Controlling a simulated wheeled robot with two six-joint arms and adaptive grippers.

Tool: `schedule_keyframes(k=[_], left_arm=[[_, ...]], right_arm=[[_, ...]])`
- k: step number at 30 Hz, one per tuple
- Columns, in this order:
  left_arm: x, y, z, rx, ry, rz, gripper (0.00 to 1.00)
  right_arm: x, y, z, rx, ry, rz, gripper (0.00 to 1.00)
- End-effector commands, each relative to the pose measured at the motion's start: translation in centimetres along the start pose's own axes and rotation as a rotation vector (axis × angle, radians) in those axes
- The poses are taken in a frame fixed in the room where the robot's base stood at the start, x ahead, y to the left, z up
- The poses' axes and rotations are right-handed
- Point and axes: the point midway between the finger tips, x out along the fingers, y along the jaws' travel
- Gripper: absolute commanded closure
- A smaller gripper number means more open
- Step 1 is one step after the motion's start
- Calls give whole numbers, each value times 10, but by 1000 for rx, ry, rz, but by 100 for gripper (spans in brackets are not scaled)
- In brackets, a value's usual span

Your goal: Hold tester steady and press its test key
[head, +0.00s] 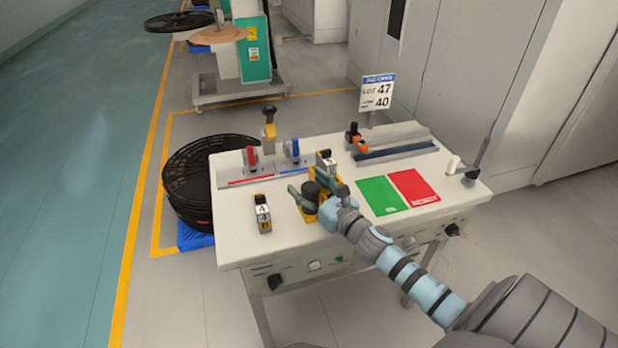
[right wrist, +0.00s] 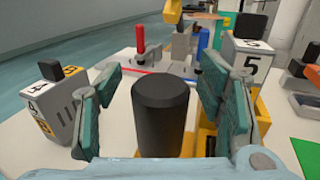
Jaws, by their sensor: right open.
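My right gripper (head: 304,181) is open over the table, and its teal fingers also show in the right wrist view (right wrist: 158,82). A black cylinder (right wrist: 160,120) stands upright between the fingers, with a visible gap on each side; in the head view (head: 310,190) it rises from a yellow base. Just behind is a grey and yellow unit marked 5 (right wrist: 248,62). A similar small unit marked 4 (head: 263,212) with a black top stands to the left and also shows in the right wrist view (right wrist: 50,105). I cannot tell which one is the tester. My left gripper is out of view.
The white table (head: 235,238) also carries a rack with red and blue handles (head: 270,168), a green mat (head: 382,194), a red mat (head: 412,188) and a dark rail (head: 395,152). A sign (head: 376,92) stands behind. The table's front left is clear.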

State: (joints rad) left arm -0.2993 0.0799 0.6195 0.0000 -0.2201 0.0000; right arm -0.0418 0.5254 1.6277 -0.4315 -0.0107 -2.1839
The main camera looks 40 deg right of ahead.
Motion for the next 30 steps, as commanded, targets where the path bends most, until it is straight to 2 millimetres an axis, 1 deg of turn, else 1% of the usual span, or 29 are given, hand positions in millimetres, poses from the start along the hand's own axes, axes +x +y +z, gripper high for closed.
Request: schedule_keyframes(k=[5,15,16,17,18,20,24,26,27,30], left_arm=[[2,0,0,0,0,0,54],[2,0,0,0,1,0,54],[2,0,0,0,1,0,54],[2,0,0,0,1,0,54],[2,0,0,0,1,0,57],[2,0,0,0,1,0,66],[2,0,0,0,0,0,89],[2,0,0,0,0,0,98],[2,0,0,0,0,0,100],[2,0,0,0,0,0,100]], right_arm=[[0,0,-2,-1,0,0,38],[0,0,-2,-2,1,-1,92],[0,0,-2,-2,1,-1,97],[0,0,-2,-2,1,-1,100],[0,0,-2,-2,1,-1,100],[0,0,-2,-1,1,-1,100],[0,0,-2,-1,1,-1,100],[0,0,-2,-1,1,-1,100],[0,0,-2,-1,1,-1,100],[0,0,-2,-1,1,-1,100]])
